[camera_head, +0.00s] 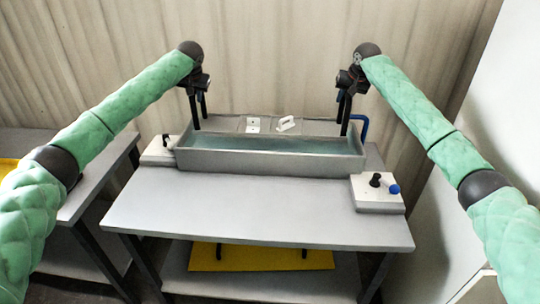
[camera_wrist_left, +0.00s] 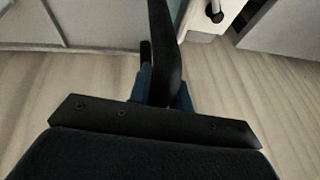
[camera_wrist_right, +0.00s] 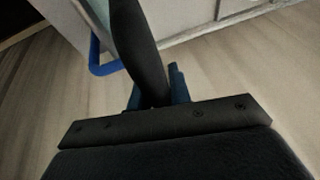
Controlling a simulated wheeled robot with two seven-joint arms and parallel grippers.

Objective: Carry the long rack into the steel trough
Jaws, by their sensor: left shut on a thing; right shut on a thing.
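The long grey trough (camera_head: 270,160) stands on the table with bluish liquid (camera_head: 270,142) in it. My left gripper (camera_head: 197,84) is above its left end and my right gripper (camera_head: 349,84) above its right end. Each is shut on a dark upright bar, which I take as an end of the long rack. The bars reach down to the trough's ends. The left bar also shows in the left wrist view (camera_wrist_left: 165,50), the right bar in the right wrist view (camera_wrist_right: 132,45). The rack's body is not visible; I cannot tell whether it touches the trough.
White boxes with knobs stand left (camera_head: 160,151) and right (camera_head: 378,193) of the trough. The grey tabletop (camera_head: 250,210) in front is clear. A yellow sheet (camera_head: 262,258) lies on the lower shelf.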

